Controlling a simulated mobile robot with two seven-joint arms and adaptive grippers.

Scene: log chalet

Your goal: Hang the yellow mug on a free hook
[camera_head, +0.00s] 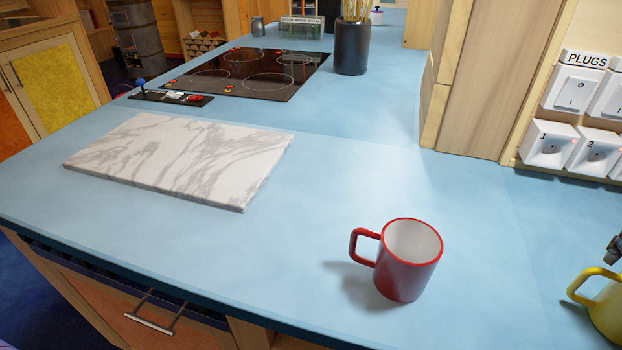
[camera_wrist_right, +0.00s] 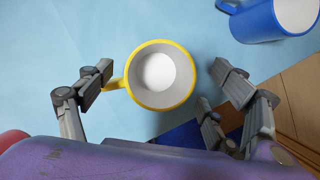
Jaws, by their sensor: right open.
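The yellow mug (camera_head: 607,308) stands upright at the right edge of the head view, cut off, its handle pointing left. In the right wrist view the yellow mug (camera_wrist_right: 187,95) shows from above, with a white inside. My right gripper (camera_wrist_right: 160,82) is open over it, fingers apart on either side. The left finger is close to the handle; I cannot tell whether they touch. A dark tip of this gripper (camera_head: 616,246) shows above the mug in the head view. No hook is in view. My left gripper is not in view.
A red mug (camera_head: 400,278) stands left of the yellow one. A blue mug (camera_wrist_right: 262,24) is at the upper right of the wrist view. A marble board (camera_head: 185,160), a cooktop (camera_head: 245,72) and a dark utensil pot (camera_head: 352,48) are on the blue counter. Wall switches (camera_head: 575,95) are at right.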

